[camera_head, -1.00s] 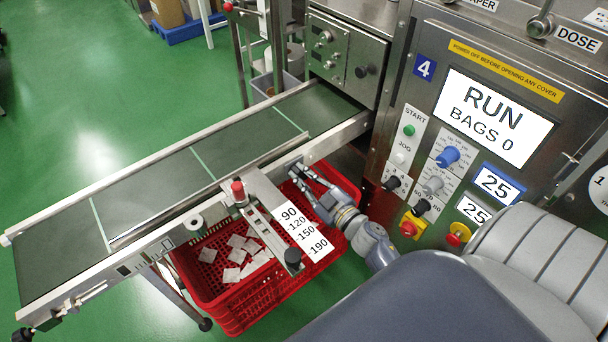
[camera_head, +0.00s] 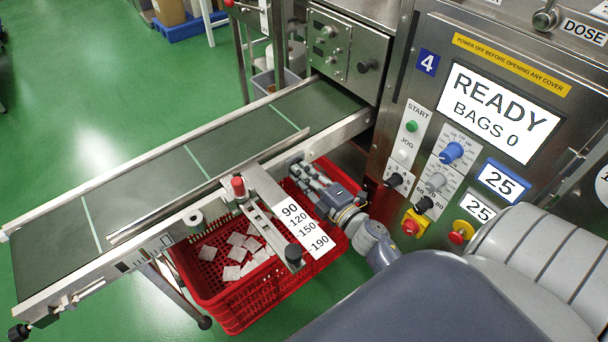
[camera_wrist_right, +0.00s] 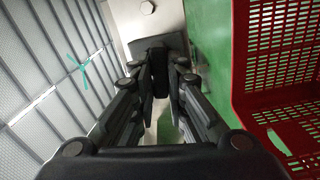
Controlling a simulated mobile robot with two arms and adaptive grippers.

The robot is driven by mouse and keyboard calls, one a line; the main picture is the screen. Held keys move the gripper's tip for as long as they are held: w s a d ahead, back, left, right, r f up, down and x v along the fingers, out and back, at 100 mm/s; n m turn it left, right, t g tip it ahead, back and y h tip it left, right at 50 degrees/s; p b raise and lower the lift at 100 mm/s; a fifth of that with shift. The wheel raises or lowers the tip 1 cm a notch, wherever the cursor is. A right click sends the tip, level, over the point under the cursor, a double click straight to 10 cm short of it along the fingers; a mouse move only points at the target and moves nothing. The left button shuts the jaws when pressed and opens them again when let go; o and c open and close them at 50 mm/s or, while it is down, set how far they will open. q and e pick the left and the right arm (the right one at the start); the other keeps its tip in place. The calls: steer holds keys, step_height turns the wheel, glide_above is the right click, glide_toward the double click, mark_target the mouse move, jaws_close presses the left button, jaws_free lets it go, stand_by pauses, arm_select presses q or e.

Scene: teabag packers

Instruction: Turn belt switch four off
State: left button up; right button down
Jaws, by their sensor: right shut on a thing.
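The conveyor of machine four (camera_head: 190,160) runs across the head view, with its metal side rail facing me. My right gripper (camera_head: 298,167) is at this rail near the machine end, above the red crate. The right wrist view shows its fingers (camera_wrist_right: 160,80) shut on a dark switch handle (camera_wrist_right: 158,70) in front of a grey plate (camera_wrist_right: 176,44). I take this to be the belt switch; in the head view the gripper hides it. The machine's screen (camera_head: 496,112) reads READY, BAGS 0. My left gripper is not in view.
A red crate (camera_head: 217,287) with several white teabags stands under the conveyor. A guide arm with a red knob (camera_head: 238,187) and a white scale plate (camera_head: 292,213) sticks out left of my gripper. The control panel (camera_head: 408,133) is at the right.

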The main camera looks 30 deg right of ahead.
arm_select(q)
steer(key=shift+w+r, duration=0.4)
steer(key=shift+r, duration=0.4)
arm_select(e)
steer(key=shift+f+n, duration=0.1)
steer(key=shift+n, duration=0.8)
steer(key=c, duration=1.6)
jaws_free()
steer(key=shift+s, duration=0.1)
steer(key=s+d, duration=0.1)
steer(key=s, duration=1.1)
steer(key=shift+w, duration=0.1)
